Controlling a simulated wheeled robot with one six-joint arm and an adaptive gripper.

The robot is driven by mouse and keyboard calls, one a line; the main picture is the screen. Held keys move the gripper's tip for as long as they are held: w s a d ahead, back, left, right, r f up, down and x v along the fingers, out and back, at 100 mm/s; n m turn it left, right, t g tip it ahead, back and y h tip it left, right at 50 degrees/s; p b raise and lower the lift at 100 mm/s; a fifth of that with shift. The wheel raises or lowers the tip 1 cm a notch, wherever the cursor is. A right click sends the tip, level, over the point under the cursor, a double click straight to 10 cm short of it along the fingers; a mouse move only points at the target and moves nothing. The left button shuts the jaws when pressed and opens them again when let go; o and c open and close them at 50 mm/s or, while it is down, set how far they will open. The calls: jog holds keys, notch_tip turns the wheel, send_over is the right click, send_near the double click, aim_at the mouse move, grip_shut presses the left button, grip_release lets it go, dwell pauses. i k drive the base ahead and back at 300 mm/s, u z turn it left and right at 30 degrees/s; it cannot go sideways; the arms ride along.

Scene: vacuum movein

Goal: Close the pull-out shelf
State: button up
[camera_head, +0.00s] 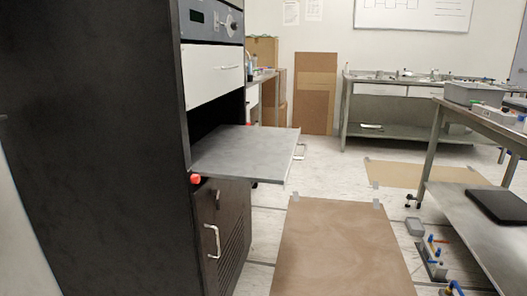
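The pull-out shelf (243,151) is a flat grey panel that sticks out to the right from the dark rack cabinet (105,130). It stands pulled out, with a dark opening (207,116) above and behind it. A red knob (196,179) sits at the shelf's near corner by the cabinet. My gripper is not in view.
Below the shelf is a cabinet door with a handle (212,241). A brown floor mat (340,250) lies right of the cabinet. A metal table (470,215) stands at the right, with small items on the floor beside it. A workbench (395,130) stands at the back.

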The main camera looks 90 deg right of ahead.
aim_at(255, 154)
jog(key=u, duration=0.1)
jog(key=k, duration=1.4)
jog(key=z, duration=2.5)
jog(key=i, duration=0.5)
jog(key=z, duration=0.1)
